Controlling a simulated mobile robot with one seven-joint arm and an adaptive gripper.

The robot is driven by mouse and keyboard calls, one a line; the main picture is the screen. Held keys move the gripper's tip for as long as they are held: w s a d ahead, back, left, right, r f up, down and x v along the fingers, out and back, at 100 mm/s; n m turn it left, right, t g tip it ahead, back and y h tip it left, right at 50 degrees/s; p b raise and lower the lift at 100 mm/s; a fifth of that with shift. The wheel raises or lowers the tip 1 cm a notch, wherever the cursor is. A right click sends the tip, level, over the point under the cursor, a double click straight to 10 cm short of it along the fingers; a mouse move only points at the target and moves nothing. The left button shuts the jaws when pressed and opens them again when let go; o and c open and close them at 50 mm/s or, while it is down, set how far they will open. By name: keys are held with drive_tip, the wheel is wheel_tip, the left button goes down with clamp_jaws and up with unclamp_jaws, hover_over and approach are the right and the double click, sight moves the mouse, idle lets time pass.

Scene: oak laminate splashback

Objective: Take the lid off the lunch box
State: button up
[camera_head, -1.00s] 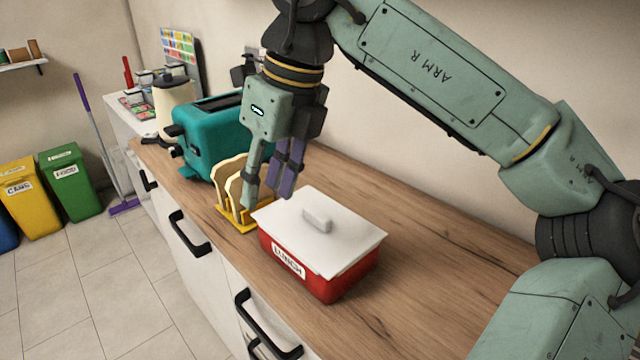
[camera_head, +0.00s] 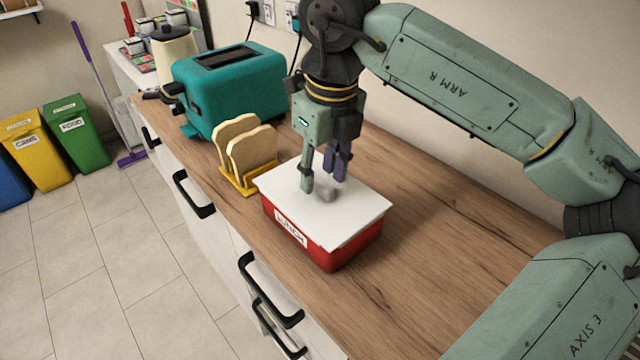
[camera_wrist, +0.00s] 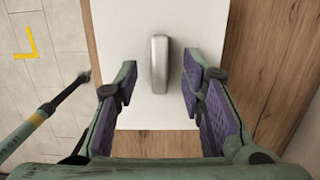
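The red lunch box (camera_head: 339,257) stands on the wooden counter with a label on its front. Its white lid (camera_head: 346,220) lies on top, slightly askew to the box. The lid's grey handle (camera_head: 325,194) is partly hidden by my gripper in the head view. In the wrist view the handle (camera_wrist: 159,65) stands upright in the picture on the white lid (camera_wrist: 120,40), ahead of and between the fingers. My gripper (camera_head: 322,187) is open above the lid by the handle, with gaps on both sides in the wrist view (camera_wrist: 158,92). I cannot tell its exact height above the lid.
A yellow rack (camera_head: 236,183) with bread slices (camera_head: 252,152) stands just left of the box. A teal toaster (camera_head: 235,90) is behind it. Black drawer handles (camera_head: 268,290) stick out from the counter front. The counter right of the box (camera_head: 450,235) is clear.

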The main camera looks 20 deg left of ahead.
drive_tip(key=shift+a+f, duration=0.1)
drive_tip(key=shift+f, duration=0.65)
drive_tip(key=shift+c, duration=0.3)
clamp_jaws()
